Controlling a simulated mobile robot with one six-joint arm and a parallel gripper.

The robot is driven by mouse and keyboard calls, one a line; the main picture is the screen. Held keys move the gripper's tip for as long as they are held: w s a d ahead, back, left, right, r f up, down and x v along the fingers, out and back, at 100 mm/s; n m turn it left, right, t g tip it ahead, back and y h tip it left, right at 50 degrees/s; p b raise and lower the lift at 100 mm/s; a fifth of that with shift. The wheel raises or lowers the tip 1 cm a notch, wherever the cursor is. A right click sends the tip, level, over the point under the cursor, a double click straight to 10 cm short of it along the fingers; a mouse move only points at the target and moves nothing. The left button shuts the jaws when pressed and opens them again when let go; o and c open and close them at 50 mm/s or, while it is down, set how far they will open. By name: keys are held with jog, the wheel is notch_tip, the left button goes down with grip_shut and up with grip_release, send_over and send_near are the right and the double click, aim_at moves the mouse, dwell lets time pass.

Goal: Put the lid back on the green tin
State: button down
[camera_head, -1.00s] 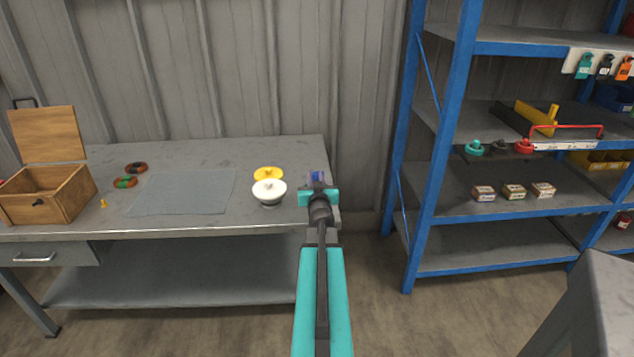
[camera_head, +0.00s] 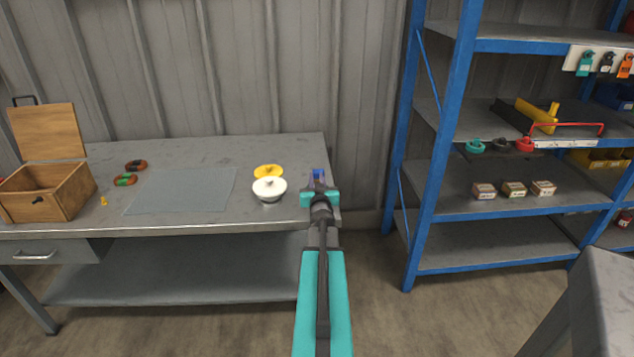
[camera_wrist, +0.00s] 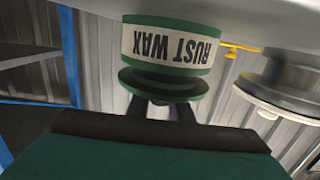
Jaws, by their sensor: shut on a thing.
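The green tin (camera_wrist: 170,48) shows upside down in the wrist view, with a white label reading "RUST WAX", standing on the grey table. A green round lid (camera_wrist: 163,86) is in line with the tin's mouth, close to it or touching; I cannot tell whether it is seated. My gripper (camera_wrist: 163,110) is shut on the lid from its top side, and the part between the fingers is mostly hidden. In the head view my gripper (camera_head: 318,187) is over the table's right end and hides the tin and lid.
A white lidded tin (camera_head: 269,188) stands just left of my gripper, with a yellow one (camera_head: 268,171) behind it. A grey-blue mat (camera_head: 182,190), two ring-shaped things and an open wooden box (camera_head: 45,192) lie farther left. A blue shelf rack (camera_head: 440,150) stands at the right.

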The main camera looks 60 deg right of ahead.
jog(key=shift+f, duration=0.25)
jog(key=shift+f+b, duration=0.4)
jog(key=shift+f, duration=0.1)
jog(key=c, duration=1.6)
grip_release()
